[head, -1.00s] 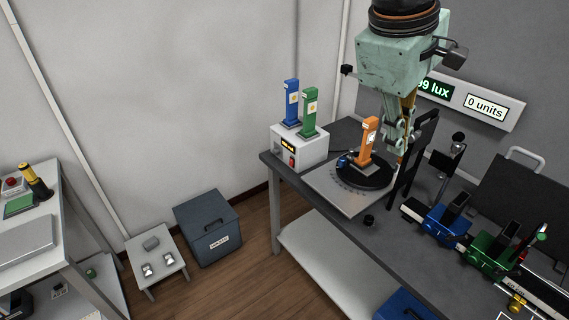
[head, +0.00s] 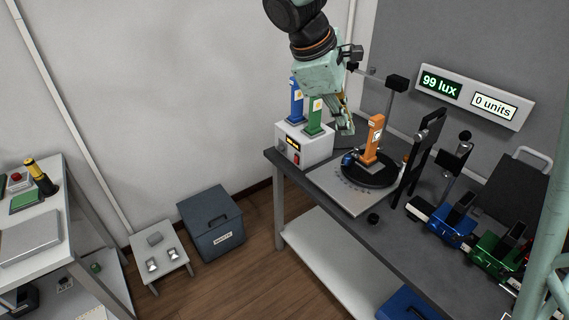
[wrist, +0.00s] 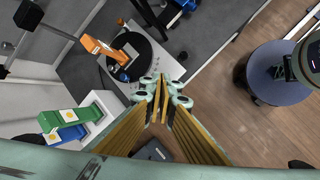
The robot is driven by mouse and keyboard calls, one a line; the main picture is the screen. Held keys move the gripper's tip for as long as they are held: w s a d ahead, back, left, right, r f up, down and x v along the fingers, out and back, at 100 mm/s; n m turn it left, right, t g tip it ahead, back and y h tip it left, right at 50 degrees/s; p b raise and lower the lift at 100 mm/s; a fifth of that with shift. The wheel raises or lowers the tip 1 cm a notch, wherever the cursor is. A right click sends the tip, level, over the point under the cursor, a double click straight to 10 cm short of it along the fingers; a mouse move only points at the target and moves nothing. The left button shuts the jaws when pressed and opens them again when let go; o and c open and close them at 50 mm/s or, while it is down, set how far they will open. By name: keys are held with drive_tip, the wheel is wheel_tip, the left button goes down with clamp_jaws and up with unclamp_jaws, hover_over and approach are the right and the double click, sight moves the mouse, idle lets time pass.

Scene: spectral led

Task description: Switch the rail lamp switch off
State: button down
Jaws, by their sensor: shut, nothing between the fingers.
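A white box (head: 312,151) stands at the left end of the dark bench, with a lit orange display (head: 293,142) and a small red switch (head: 296,158) on its front. No readable label tells whether this is the rail lamp switch. My gripper (head: 346,128) is shut and empty, in the air behind and right of the box, near the green post. In the wrist view the shut fingertips (wrist: 164,88) point toward the bench's edge, and the red switch cannot be made out there. A wall display (head: 441,85) reads 99 lux.
Blue (head: 296,101) and green (head: 314,117) posts stand on the box. An orange post (head: 373,140) stands on the black turntable (head: 384,177) to its right. Dark uprights and blue and green rail carriages (head: 454,226) stand farther right. Open floor lies in front of the bench.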

sight(296, 160)
drive_tip(key=w+a+f+n+t+h, duration=0.1)
drive_tip(key=w+a+f+n, duration=0.4)
drive_tip(key=w+a+f, duration=0.3)
drive_tip(key=w+a+f+n+t, duration=0.1)
drive_tip(key=w+a+f+n, duration=0.5)
drive_tip(key=a+f, duration=0.9)
drive_tip(key=w, duration=0.2)
drive_tip(key=shift+w+a+f+t+h+p, duration=0.25)
drive_tip(key=shift+w+f+t+h+p, duration=0.05)
drive_tip(key=shift+w+f+t+h, duration=0.1)
drive_tip(key=shift+d+f, duration=0.1)
drive_tip(key=shift+w+d+r+b+x, duration=0.25)
drive_tip(key=shift+b+x, duration=0.2)
drive_tip(key=shift+x, duration=1.7)
drive_tip(key=shift+w+d+r+b+x, duration=0.15)
drive_tip(key=shift+d+r+b+x, duration=0.25)
drive_tip(key=shift+x, duration=1.75)
drive_tip(key=shift+w+d+r+b+x, duration=0.15)
drive_tip(key=shift+b+x, duration=0.35)
drive_tip(key=shift+x, duration=1.65)
